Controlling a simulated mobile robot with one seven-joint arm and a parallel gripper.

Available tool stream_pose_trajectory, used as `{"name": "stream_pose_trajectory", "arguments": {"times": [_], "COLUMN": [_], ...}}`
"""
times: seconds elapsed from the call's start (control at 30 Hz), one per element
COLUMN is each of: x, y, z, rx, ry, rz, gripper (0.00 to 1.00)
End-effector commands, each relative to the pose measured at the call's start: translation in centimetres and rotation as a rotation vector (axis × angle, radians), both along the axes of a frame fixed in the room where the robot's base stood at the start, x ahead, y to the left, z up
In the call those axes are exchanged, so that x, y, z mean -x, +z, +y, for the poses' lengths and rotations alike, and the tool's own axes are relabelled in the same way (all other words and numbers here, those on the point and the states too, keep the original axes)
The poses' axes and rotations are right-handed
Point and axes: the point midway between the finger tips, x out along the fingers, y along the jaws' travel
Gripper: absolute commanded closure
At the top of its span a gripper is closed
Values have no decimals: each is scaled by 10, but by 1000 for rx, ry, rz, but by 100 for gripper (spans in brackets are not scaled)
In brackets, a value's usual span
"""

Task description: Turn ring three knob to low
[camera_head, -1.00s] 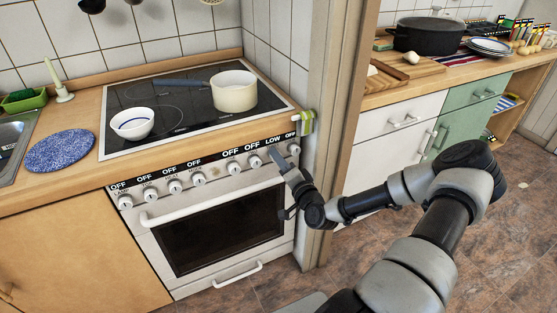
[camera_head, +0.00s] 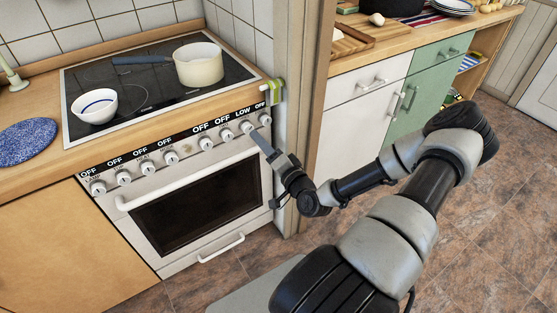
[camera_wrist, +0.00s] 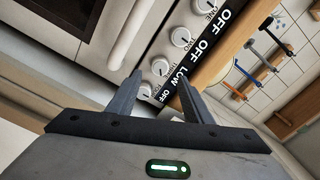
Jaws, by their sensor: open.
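The oven front carries a row of white knobs under a black label strip. The ring three knob (camera_head: 246,127), second from the right, is under a label reading LOW. In the wrist view this knob (camera_wrist: 160,67) sits beside the LOW label, and the neighbouring labels read OFF. My gripper (camera_head: 256,138) is just in front of and below the right end of the knob row. In the wrist view its two fingers (camera_wrist: 158,84) are apart with nothing held. The rightmost knob (camera_wrist: 145,90) shows between them; I cannot tell if a finger touches it.
A cream saucepan (camera_head: 200,65) and a white bowl (camera_head: 95,107) stand on the black cooktop (camera_head: 135,85). The oven handle (camera_head: 185,173) sticks out below the knobs. A door frame (camera_head: 305,110) stands right of the oven. Brown floor is open at the lower right.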

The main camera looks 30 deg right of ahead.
Motion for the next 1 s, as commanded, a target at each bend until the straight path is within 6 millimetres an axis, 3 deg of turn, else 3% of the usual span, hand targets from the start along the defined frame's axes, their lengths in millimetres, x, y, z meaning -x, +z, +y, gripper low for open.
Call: {"name": "stream_pose_trajectory", "arguments": {"times": [0.2,0.4,0.6,1.0], "x": [53,86,98,99], "y": [1,0,0,0], "z": [-3,-4,-4,-3], "rx": [-1,0,0,0], "ry": [-4,-2,0,0], "rz": [3,1,1,0], "gripper": [54,54,54,54]}}
